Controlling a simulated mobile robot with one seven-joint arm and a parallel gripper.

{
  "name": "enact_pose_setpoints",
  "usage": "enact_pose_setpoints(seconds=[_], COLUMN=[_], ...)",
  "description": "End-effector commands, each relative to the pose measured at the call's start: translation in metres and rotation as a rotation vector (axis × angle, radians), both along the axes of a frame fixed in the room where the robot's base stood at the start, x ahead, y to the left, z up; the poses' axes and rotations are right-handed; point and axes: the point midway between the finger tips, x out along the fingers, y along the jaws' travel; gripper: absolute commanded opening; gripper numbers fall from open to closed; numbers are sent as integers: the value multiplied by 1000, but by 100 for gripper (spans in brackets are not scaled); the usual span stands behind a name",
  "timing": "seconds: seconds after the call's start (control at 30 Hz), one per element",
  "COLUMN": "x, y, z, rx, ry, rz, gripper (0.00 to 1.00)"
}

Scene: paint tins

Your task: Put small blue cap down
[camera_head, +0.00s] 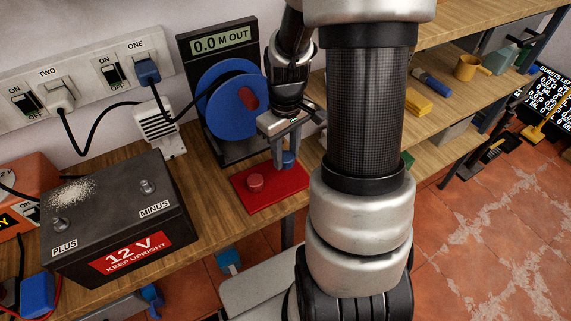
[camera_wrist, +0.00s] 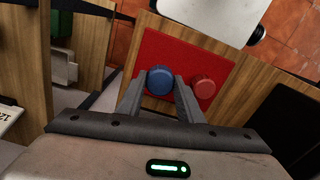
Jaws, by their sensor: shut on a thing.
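The small blue cap (camera_wrist: 160,80) is held between the fingertips of my gripper (camera_wrist: 160,88) in the wrist view. In the head view the blue cap (camera_head: 289,159) shows between the fingers of my gripper (camera_head: 284,160), over the right part of a red mat (camera_head: 262,203). I cannot tell whether the cap touches the mat. A small red cap (camera_head: 255,182) sits on the mat to the left of the blue one. In the wrist view the red cap (camera_wrist: 204,88) is right of my fingers on the red mat (camera_wrist: 160,45).
The mat lies on a wooden bench (camera_head: 215,225). A 12 V battery (camera_head: 120,215) stands to the left. A blue reel with a meter display (camera_head: 225,90) stands behind the mat. A wall socket strip (camera_head: 85,80) is at the back left. Wooden shelves (camera_head: 440,120) are at the right.

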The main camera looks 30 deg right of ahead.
Motion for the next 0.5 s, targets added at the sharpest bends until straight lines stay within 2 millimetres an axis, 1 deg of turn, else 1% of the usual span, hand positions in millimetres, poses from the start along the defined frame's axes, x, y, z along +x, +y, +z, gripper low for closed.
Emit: enact_pose_setpoints(seconds=[0.2,0.23,0.3,0.5], x=[-1,-1,-1,0], y=[1,0,0,0], z=[-31,-34,-36,-35], rx=[1,0,1,0], ry=[4,3,2,1], rz=[0,0,0,-1], gripper=[6,6,6,6])
